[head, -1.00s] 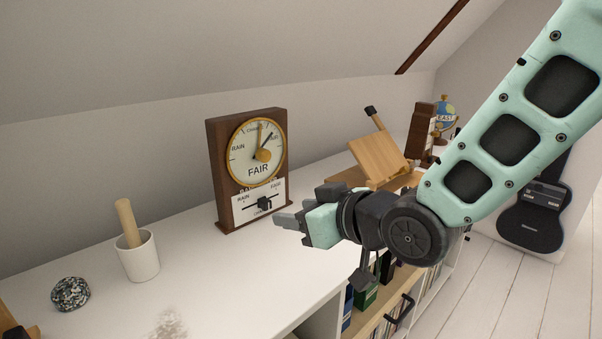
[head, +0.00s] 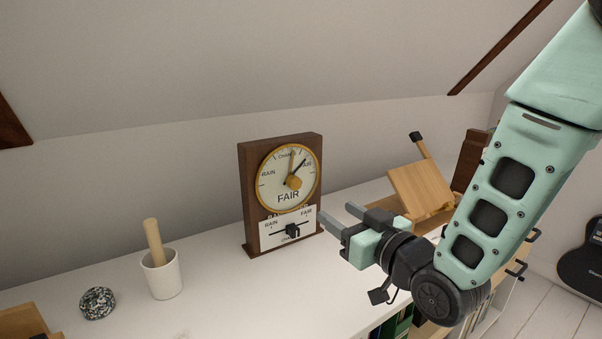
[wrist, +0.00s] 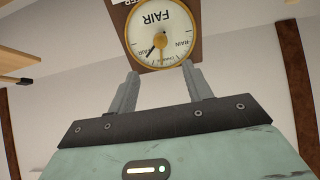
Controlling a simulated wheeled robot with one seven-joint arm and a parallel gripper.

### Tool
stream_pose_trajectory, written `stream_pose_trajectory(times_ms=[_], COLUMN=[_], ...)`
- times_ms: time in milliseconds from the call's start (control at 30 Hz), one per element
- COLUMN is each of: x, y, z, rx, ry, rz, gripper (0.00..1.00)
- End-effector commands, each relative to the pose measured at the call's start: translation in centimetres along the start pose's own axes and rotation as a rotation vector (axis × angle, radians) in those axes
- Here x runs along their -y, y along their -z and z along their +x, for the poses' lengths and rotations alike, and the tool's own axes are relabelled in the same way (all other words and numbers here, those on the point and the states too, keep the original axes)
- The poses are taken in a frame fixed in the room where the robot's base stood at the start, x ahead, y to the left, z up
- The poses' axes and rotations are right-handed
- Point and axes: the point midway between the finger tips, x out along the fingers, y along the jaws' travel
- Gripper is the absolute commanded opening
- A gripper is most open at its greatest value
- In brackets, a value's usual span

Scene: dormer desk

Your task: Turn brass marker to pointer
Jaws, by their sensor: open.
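The wooden barometer (head: 248,195) stands upright on the white desk. Its round dial (head: 275,193) has a brass rim. A thin brass marker (head: 291,166) points up toward "Change", and a brass knob (head: 294,183) sits at the dial's middle. The black pointer (head: 299,167) leans up and right toward "FAIR", apart from the marker. My gripper (head: 337,212) is open and empty, to the lower right of the dial. In the wrist view the dial (wrist: 150,25) appears upside down beyond the open fingers (wrist: 160,72), with marker and pointer visible.
Below the dial is a slider panel (head: 275,236) with a black knob (head: 292,231). A white mortar (head: 162,278) with a wooden pestle and a speckled round object (head: 97,303) stand at left. A wooden stand (head: 420,190) is behind my arm. The sloped ceiling hangs above.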

Motion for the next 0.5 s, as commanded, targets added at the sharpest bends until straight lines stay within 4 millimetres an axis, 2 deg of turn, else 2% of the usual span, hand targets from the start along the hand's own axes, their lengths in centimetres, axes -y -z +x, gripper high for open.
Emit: stream_pose_trajectory(times_ms=[100,500], x=[0.1,0.0], y=[0.2,0.2], z=[2.8,10.9], rx=[-0.006,-0.005], ry=[0.002,0.000], rz=[0.000,-0.001], gripper=[0.50,0.50])
